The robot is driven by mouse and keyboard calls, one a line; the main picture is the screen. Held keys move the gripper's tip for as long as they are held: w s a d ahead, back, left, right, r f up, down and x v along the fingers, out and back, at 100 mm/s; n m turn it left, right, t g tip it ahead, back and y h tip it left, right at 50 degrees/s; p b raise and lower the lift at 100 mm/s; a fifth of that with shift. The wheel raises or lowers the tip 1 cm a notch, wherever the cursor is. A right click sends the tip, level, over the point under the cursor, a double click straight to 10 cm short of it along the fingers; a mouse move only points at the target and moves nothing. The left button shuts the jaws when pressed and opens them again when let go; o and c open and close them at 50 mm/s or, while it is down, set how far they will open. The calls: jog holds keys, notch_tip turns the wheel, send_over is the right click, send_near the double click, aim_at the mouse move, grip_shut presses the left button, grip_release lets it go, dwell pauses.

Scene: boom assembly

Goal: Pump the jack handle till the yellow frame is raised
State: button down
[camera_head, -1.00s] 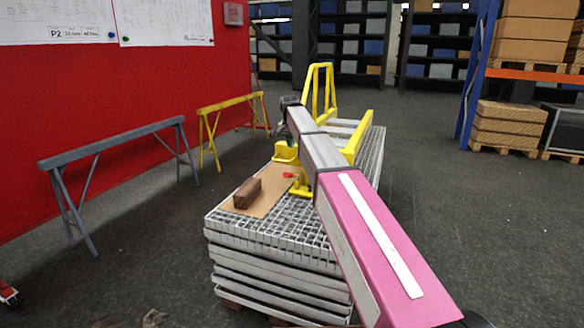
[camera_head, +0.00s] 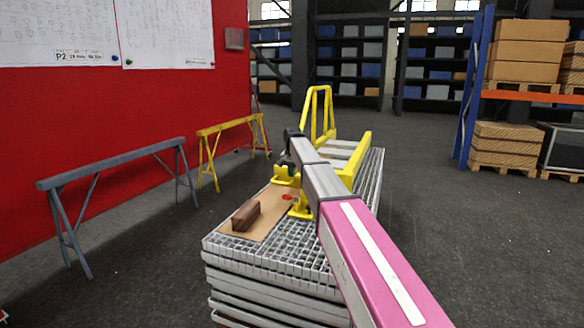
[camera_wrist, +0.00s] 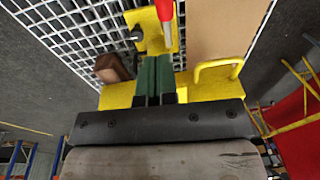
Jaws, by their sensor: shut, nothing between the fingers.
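The yellow frame (camera_head: 355,163) lies on top of the grating stack, with an upright yellow rail (camera_head: 318,115) at its far end. A yellow jack (camera_head: 302,208) stands on the near part of the stack, with a small red piece (camera_head: 287,197) beside it. In the wrist view, a red handle end (camera_wrist: 165,12) with a pale tip shows at the top, over a yellow plate. My gripper (camera_wrist: 157,62) has its green fingers together, pointing toward the plate, with nothing between them. The handle appears just beyond the fingertips; I cannot tell if they touch.
A brown block (camera_head: 246,215) rests on a tan board (camera_head: 268,222) on the grating stack (camera_head: 262,262). Grey (camera_head: 115,165) and yellow (camera_head: 228,127) trestles stand by the red wall on the left. The floor right of the stack is clear up to the racking.

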send_over(290, 196)
notch_tip(290, 196, down, 6)
jog(key=shift+r, duration=0.15)
jog(key=shift+s+a+f, duration=0.15)
jog(key=shift+f, duration=0.25)
jog(key=shift+s+a+f, duration=0.1)
jog(key=shift+f, duration=0.3)
jog(key=shift+s+a+f+t, duration=0.2)
jog(key=shift+s+f+t, duration=0.2)
jog(key=shift+s+f, duration=0.15)
jog(key=shift+s+a+f+t+h, duration=0.3)
jog(key=shift+f+t, duration=0.5)
jog(key=shift+f, duration=0.8)
jog(key=shift+s+a+f+t+h, duration=0.1)
jog(key=shift+s+f+t+h, duration=0.6)
jog(key=shift+f, duration=0.9)
jog(key=shift+s+a+f+t+h, duration=0.1)
jog(key=shift+s+a+f+t, duration=0.2)
jog(key=shift+f+t, duration=0.95)
jog(key=shift+s+d+f+g, duration=0.1)
jog(key=shift+f+g, duration=0.25)
jog(key=shift+f, duration=0.1)
jog(key=shift+r, duration=0.1)
